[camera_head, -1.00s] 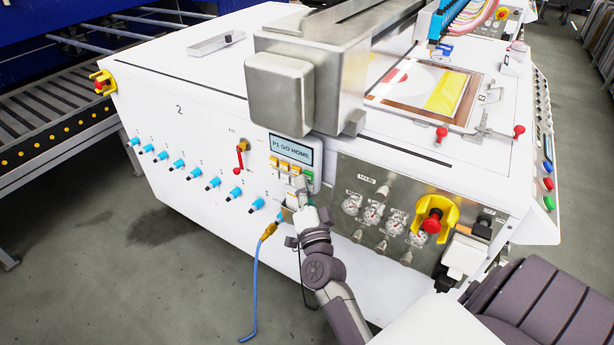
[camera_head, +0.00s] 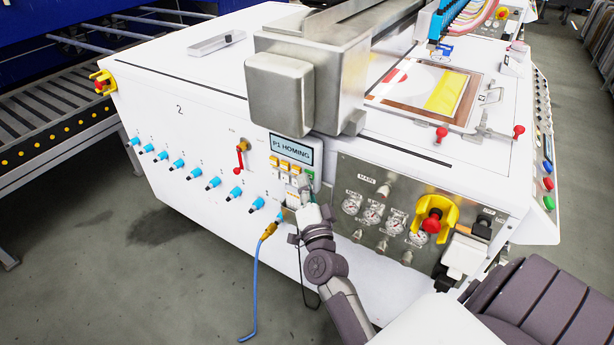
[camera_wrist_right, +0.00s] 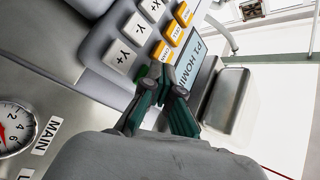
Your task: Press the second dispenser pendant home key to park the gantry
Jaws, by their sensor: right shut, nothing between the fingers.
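The dispenser pendant (camera_head: 294,162) hangs on the front of the white machine. Its display (camera_head: 291,149) reads "P1 HOMING". Below the display are orange keys (camera_head: 285,164), white keys, and a green key (camera_head: 309,174) at the right end. My right gripper (camera_head: 305,187) is shut and empty, its fingertips at the lower right of the keypad. In the right wrist view the closed fingertips (camera_wrist_right: 170,80) are at the keypad beside the display (camera_wrist_right: 192,66). They cover the spot they point at, so I cannot tell whether they touch a key. My left gripper is out of view.
The steel gantry (camera_head: 282,96) stands above the pendant. A gauge panel (camera_head: 385,212) and a red emergency stop (camera_head: 432,223) are to its right. A blue hose (camera_head: 255,290) hangs below. A red-handled valve (camera_head: 240,158) and blue knobs (camera_head: 212,183) are to the left.

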